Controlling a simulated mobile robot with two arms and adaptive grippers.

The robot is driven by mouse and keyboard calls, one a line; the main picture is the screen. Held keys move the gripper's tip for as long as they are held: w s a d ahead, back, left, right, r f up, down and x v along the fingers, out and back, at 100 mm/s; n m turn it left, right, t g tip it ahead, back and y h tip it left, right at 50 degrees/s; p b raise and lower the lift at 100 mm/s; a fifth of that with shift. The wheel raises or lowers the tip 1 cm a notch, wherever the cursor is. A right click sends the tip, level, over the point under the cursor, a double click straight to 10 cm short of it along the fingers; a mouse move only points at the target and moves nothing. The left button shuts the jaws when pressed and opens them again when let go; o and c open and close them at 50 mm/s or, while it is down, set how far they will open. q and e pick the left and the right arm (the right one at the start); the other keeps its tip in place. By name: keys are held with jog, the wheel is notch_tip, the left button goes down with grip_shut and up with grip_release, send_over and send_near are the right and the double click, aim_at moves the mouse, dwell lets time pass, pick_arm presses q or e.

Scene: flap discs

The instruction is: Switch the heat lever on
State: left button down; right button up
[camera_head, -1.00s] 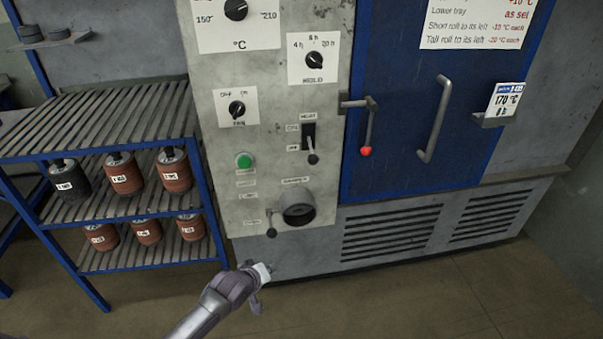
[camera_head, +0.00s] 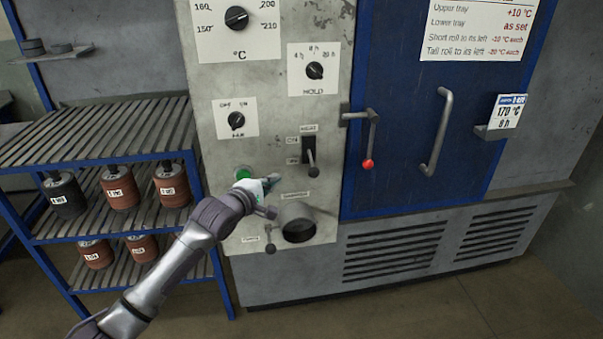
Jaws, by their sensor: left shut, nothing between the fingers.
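The heat lever (camera_head: 311,157) is a short lever with a dark knob in a black slot on the grey control panel, under a small HEAT label. Its handle points down, toward the lower of two position labels. My left gripper (camera_head: 272,182) is shut and empty, in front of the panel, below and to the left of the lever and apart from it in the picture. It partly covers the area beside the green button (camera_head: 243,172). My right gripper is not in view.
Temperature, hold and fan (camera_head: 236,120) dials are on the panel. A round damper opening (camera_head: 298,229) with a small lever (camera_head: 270,248) lies below. Right is the blue oven door (camera_head: 408,110) with a red-knobbed latch (camera_head: 368,163). A rack (camera_head: 100,135) with rolls stands left.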

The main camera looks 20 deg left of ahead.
aim_at(312, 163)
pick_arm(q)
jog(key=x, duration=0.9)
jog(key=shift+w+f, duration=0.1)
jog(key=shift+w, duration=0.2)
jog(key=d, duration=0.1)
jog(key=s+d, duration=0.1)
jog(key=d+p, duration=0.1)
jog(key=shift+s+d+r, duration=0.15)
jog(key=shift+d+r, duration=0.2)
jog(key=shift+d, duration=0.05)
